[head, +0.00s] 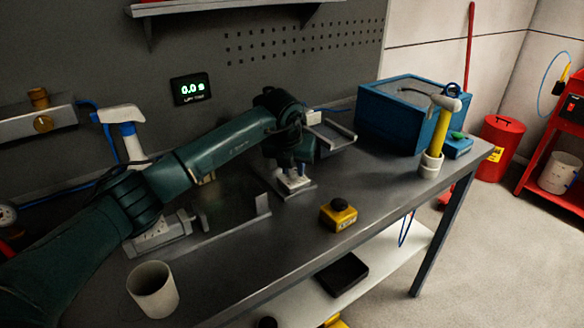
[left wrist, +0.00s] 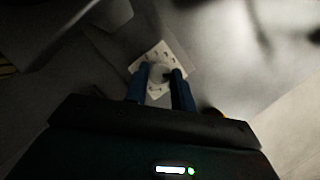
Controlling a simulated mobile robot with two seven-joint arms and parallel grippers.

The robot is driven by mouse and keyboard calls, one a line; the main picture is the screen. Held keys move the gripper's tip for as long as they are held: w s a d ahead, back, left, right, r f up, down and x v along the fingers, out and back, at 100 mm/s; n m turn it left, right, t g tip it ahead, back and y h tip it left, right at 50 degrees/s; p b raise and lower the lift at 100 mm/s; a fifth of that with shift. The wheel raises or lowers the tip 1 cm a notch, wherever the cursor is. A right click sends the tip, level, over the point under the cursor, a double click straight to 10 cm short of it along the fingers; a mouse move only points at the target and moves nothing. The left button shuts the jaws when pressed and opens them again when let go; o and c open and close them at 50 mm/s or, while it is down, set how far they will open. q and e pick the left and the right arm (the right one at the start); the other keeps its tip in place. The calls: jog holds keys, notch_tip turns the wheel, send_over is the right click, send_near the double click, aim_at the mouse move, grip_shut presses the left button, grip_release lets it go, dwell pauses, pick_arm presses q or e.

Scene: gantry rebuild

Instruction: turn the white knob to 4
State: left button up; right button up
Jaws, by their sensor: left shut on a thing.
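The white knob (left wrist: 158,72) sits on a square white dial plate (left wrist: 150,58) with dark marks around its edge, too small to read. In the head view the dial plate (head: 292,184) shows on the bench below my left arm, and the knob is mostly hidden by the gripper. My left gripper (left wrist: 162,78) points down at the dial, its two blue fingers one on each side of the knob and shut on it. The knob's pointer cannot be made out. My right gripper is in neither view.
A yellow box with a black button (head: 339,214) stands right of the dial, near the bench's front edge. A blue case (head: 400,125) and a yellow-handled hammer in a white holder (head: 430,165) stand further right. A white cup (head: 152,290) stands front left. A wall display (head: 191,89) reads 0.0 s.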

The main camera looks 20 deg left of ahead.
pick_arm(q)
jog(key=shift+n+y, duration=0.3)
jog(key=shift+n, duration=0.3)
jog(key=o, duration=1)
jog(key=shift+r, duration=0.1)
jog(key=b+v, duration=0.1)
jog(key=v, duration=1.2)
jog(key=shift+b, duration=0.4)
jog(key=shift+d, duration=0.1)
